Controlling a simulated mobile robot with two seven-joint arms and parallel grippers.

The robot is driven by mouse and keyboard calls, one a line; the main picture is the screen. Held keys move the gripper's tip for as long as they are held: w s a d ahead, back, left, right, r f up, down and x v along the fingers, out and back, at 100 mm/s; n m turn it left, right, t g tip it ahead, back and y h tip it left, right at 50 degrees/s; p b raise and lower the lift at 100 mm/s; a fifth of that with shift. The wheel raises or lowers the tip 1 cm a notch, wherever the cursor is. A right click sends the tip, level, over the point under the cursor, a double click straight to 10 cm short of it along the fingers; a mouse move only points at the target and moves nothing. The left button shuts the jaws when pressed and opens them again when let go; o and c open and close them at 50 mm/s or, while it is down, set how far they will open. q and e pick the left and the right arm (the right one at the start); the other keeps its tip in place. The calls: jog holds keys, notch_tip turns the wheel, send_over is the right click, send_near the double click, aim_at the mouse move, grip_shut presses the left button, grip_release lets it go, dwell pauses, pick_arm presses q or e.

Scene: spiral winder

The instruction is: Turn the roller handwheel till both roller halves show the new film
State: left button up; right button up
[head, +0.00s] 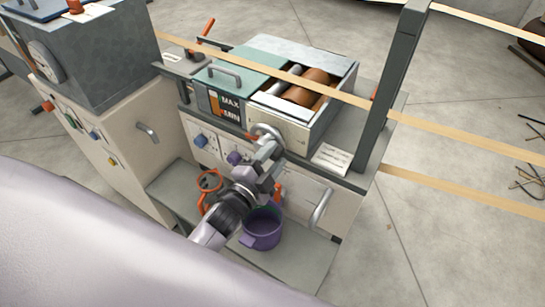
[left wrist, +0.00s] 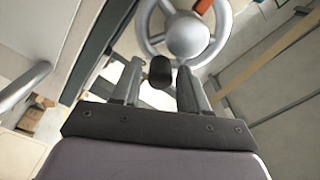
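The roller handwheel (head: 265,133) is a small grey wheel on the front of the machine. In the left wrist view the handwheel (left wrist: 188,34) is close, with an orange mark on its rim at the top and a black knob (left wrist: 160,72). My left gripper (head: 268,158) is at the wheel, fingers pointing at it. In the left wrist view its two fingers (left wrist: 160,84) are apart, one on each side of the knob, with narrow gaps. The roller (head: 314,82) shows brown-orange in the open box, beside a pale bar. My right gripper is not in view.
A purple pot (head: 262,232) and an orange-handled item (head: 209,181) stand on the low shelf (head: 290,262) below the wheel. Film strips (head: 460,143) run across the machine, past a dark upright post (head: 392,85). A cabinet (head: 105,110) stands at left.

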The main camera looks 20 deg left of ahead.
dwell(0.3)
pick_arm(q)
jog(key=s+a, duration=0.1)
jog(key=s, duration=0.6)
dwell(0.8)
jog(key=s+f+n+g, duration=0.7)
jog(key=s+f+n, duration=0.4)
jog(key=s, duration=0.2)
jog(key=shift+f, duration=0.15)
jog(key=shift+d, duration=0.1)
